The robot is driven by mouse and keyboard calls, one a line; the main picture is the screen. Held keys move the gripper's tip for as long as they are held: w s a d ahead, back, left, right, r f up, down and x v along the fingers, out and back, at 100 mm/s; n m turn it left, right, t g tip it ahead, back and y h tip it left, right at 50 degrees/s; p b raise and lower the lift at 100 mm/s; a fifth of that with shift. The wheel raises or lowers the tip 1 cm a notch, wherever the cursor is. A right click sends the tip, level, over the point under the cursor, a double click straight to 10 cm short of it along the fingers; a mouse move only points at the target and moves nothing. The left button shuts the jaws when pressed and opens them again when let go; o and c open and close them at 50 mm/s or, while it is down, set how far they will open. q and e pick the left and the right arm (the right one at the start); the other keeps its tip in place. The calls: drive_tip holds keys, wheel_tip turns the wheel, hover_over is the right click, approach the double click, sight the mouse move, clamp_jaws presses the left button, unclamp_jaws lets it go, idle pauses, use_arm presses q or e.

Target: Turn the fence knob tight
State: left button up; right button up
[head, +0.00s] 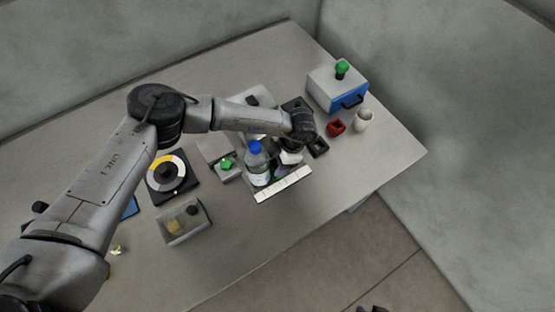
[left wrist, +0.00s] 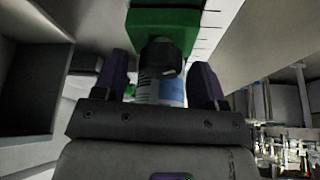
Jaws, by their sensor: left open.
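A dark round knob (left wrist: 162,58), which looks like the fence knob, stands in front of a green block (left wrist: 165,28) in the left wrist view. My left gripper (left wrist: 162,88) is open, with one finger on each side of the knob and visible gaps between. I cannot tell whether either finger touches it. In the head view my left gripper (head: 289,158) is over the labeller, just right of a blue-capped bottle (head: 257,165), and its wrist hides the knob. A white ruled strip (head: 284,184) runs along the labeller's front. My right gripper is not recognisable in either view.
A box with a blue front and green knob (head: 342,70) stands at the back right. Near it are a red cup (head: 336,128) and a pale jar (head: 363,120). A dial (head: 168,177) and an open tray (head: 185,237) lie left. The table's front right is clear.

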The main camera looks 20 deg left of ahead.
use_arm(q)
drive_tip(key=v, duration=1.3)
drive_tip(key=shift+r, duration=0.3)
drive_tip(key=shift+w+d, duration=0.1)
drive_tip(key=shift+d, duration=0.05)
